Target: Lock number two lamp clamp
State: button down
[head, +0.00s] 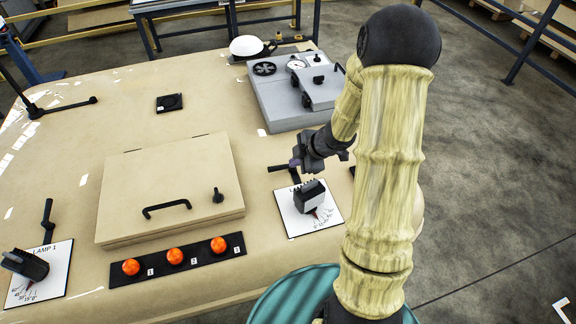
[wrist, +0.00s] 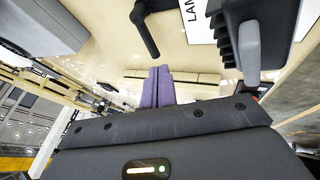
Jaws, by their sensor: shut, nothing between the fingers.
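The number two lamp (head: 309,196) is a black finned block on a white plate (head: 292,222) with an angle scale. Its black clamp lever (head: 279,168) lies sideways at the plate's far edge, partly hidden by my gripper. In the wrist view the lever (wrist: 146,30) hangs from the upper edge, beside the plate (wrist: 199,22) lettered "LAM" and the finned lamp (wrist: 232,40). My gripper (head: 295,163) is right by the lever in the head view. Its purple fingers (wrist: 158,70) are shut and empty; contact with the lever cannot be told.
Lamp 1 (head: 25,265) with its upright-pointing lever (head: 47,214) is at the left. A hinged tan lid (head: 165,190) and a panel of orange buttons (head: 178,258) lie between. A grey box with gauges (head: 290,95) stands behind my gripper.

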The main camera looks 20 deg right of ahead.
jog(key=b+x, duration=0.1)
jog(key=x, duration=0.8)
jog(key=shift+w+f+b, duration=0.15)
jog(key=shift+f+b, duration=0.1)
jog(key=shift+b, duration=0.1)
